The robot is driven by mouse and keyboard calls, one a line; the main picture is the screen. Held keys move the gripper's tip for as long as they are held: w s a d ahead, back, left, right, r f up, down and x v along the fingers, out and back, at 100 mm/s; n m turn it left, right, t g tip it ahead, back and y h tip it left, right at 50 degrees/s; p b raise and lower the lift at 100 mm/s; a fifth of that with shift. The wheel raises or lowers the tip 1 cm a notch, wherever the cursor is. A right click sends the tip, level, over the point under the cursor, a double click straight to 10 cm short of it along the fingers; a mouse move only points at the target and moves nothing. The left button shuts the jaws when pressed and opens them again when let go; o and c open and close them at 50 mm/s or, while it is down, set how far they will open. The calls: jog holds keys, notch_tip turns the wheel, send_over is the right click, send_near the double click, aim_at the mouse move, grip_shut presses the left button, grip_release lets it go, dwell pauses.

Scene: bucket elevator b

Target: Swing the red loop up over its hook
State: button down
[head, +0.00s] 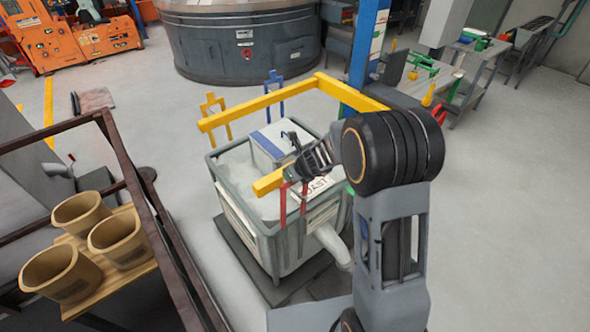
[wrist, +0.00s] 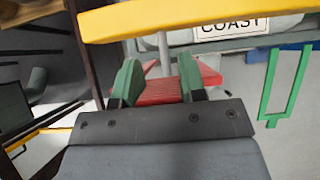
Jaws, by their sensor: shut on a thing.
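The red loop (head: 304,197) shows as two upright red strips at the front of the grey bin, by the front end of a yellow bar (head: 269,183). My gripper (head: 293,168) is at that bar end, above the strips. In the wrist view, my gripper (wrist: 158,78) has its two green-padded fingers on either side of a ridged red part of the loop (wrist: 158,92), shut on it. The yellow bar (wrist: 200,20) crosses just beyond the fingertips. I cannot make out the red loop's hook in either view.
The grey bin (head: 240,212) holds white material and a blue-and-white box. Yellow (head: 208,104) and blue (head: 273,79) loops rise at its far corners. A green loop (wrist: 283,90) hangs right of my gripper. A dark rail (head: 178,240) and tan buckets (head: 120,240) stand left.

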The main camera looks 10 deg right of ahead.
jog(key=shift+s+f, duration=0.1)
jog(key=shift+f, duration=0.15)
jog(key=c, duration=1)
grip_release()
jog(key=shift+c, duration=0.2)
jog(key=o, duration=0.4)
jog(key=shift+c, duration=0.2)
jog(key=shift+r, duration=0.1)
jog(key=v, duration=1.3)
jog(key=shift+s+r, duration=0.2)
jog(key=shift+r, duration=0.1)
jog(key=shift+d, duration=0.15)
